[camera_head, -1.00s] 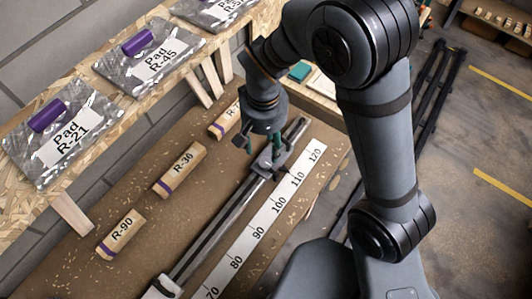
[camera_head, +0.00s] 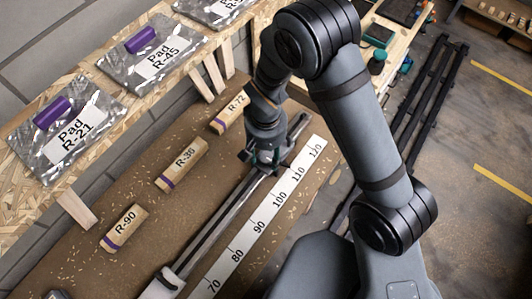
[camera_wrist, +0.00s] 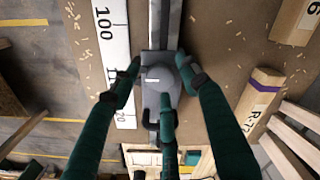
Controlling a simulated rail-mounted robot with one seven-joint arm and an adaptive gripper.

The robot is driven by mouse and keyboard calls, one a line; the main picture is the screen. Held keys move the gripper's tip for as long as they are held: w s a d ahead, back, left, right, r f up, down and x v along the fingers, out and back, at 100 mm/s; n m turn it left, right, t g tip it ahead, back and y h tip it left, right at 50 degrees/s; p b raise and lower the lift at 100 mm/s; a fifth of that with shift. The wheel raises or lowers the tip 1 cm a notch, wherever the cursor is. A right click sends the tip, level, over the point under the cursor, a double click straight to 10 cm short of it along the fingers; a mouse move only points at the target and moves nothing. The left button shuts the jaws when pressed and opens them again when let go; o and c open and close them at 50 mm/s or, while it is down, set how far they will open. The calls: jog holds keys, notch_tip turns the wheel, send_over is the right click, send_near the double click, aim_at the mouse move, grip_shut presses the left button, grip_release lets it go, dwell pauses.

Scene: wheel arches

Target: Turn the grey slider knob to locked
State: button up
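The grey slider (camera_head: 285,157) sits on a metal rail (camera_head: 215,225) beside a white scale strip, near the 110 to 120 marks. In the wrist view its grey knob (camera_wrist: 158,82) is in the middle, partly covered by my fingers. My gripper (camera_head: 264,158) is down at the slider. In the wrist view its green-and-black fingers (camera_wrist: 160,68) are spread to the left and right of the knob, with a third finger over its near part. I see no clear grip, and contact is hard to tell. The knob's lock state cannot be read.
The scale strip (camera_head: 262,218) runs along the rail's right side. Pads (camera_head: 65,140) lie on the chipboard shelf. A bench with items (camera_head: 385,45) stands behind my arm.

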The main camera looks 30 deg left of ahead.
jog(key=c, duration=1)
jog(key=shift+n+b, duration=0.3)
jog(key=shift+b, duration=0.05)
jog(key=n+b, duration=0.2)
jog(key=shift+f+n, duration=0.15)
jog(key=shift+n, duration=0.25)
jog(key=shift+n+b, duration=0.9)
jog(key=shift+n, duration=1.3)
jog(key=o, duration=1.2)
jog(key=shift+r, duration=0.2)
